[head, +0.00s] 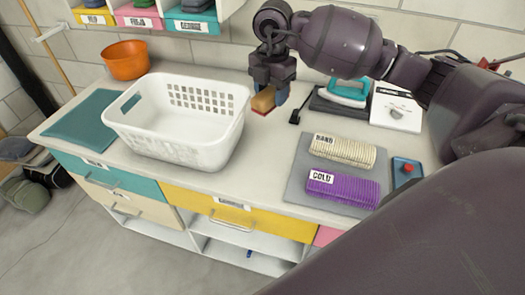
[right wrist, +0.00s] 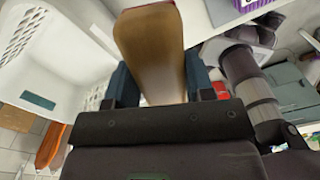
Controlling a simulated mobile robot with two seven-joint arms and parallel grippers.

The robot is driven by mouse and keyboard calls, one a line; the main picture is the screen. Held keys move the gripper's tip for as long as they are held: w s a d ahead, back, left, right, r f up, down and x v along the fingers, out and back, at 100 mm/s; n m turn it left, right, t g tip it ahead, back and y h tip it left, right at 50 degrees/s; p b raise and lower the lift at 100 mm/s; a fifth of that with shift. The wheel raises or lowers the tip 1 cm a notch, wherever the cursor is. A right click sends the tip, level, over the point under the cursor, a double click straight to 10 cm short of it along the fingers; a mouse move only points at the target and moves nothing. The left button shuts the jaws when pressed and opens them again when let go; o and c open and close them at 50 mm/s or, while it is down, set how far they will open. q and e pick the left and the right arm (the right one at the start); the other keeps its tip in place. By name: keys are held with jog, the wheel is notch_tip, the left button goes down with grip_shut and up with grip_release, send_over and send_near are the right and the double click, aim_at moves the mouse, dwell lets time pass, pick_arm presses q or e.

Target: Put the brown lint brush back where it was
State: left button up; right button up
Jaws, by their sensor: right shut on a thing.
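The brown lint brush (head: 263,99) is in my right gripper (head: 272,82), just right of the white laundry basket in the head view. Its tan-brown body points down, with a red edge at the lower end. I cannot tell whether that end touches the white counter (head: 262,140). In the right wrist view the brush (right wrist: 152,55) stands between the two fingers of the right gripper (right wrist: 160,85), which are shut on it. My left gripper does not show in either view.
The white laundry basket (head: 180,148) stands left of the brush, with an orange bowl (head: 126,60) behind. To the right are a teal iron (head: 347,92), a white box (head: 396,108) and a grey board (head: 300,185) bearing cream and purple ribbed pieces. Counter in front of the brush is clear.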

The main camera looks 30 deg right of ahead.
jog(key=shift+w, duration=0.15)
send_over(269, 158)
notch_tip(269, 158, down, 15)
jog(key=shift+r, duration=0.1)
jog(key=shift+f, duration=2.3)
jog(key=shift+d+f, duration=0.1)
jog(key=shift+f, duration=0.15)
jog(key=shift+f, duration=0.1)
jog(key=o, duration=0.9)
